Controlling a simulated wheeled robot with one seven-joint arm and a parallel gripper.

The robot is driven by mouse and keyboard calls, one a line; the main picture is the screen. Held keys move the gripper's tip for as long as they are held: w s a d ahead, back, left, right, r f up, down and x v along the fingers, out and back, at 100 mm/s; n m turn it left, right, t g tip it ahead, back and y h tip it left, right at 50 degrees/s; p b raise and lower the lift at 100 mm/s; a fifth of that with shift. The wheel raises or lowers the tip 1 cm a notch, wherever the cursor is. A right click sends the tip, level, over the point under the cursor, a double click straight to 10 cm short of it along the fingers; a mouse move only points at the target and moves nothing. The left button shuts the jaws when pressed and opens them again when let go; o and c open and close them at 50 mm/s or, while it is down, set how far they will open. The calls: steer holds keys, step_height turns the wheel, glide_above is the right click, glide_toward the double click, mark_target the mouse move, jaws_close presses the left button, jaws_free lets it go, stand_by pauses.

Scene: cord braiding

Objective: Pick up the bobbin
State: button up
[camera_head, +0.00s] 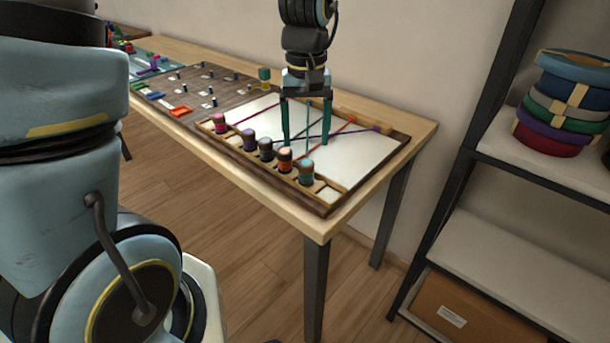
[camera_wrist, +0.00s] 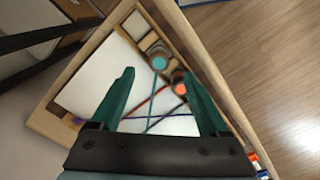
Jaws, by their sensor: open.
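Several bobbins stand upright in a row along the front edge of the braiding board (camera_head: 372,162). From left they are a pink bobbin (camera_head: 220,123), a purple bobbin (camera_head: 249,140), a dark bobbin (camera_head: 266,149), an orange bobbin (camera_head: 285,160) and a teal bobbin (camera_head: 306,172). My gripper (camera_head: 306,141) points down over the white middle of the board, behind the row, with its green fingers apart and empty. In the wrist view, the teal bobbin (camera_wrist: 159,62) and the orange bobbin (camera_wrist: 180,88) show beyond the fingertips. Which bobbin is meant cannot be told.
Coloured cords cross the white panel beneath my gripper. A dark pegboard (camera_head: 205,88) lies to the left on the wooden table (camera_head: 318,224). A shelf (camera_head: 540,160) with stacked coloured rolls (camera_head: 566,105) stands at the right.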

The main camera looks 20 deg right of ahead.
mark_target(306, 163)
steer(key=shift+w+f+p, duration=0.2)
steer(key=shift+f+p, duration=0.45)
steer(key=shift+f, duration=3.5)
jaws_close()
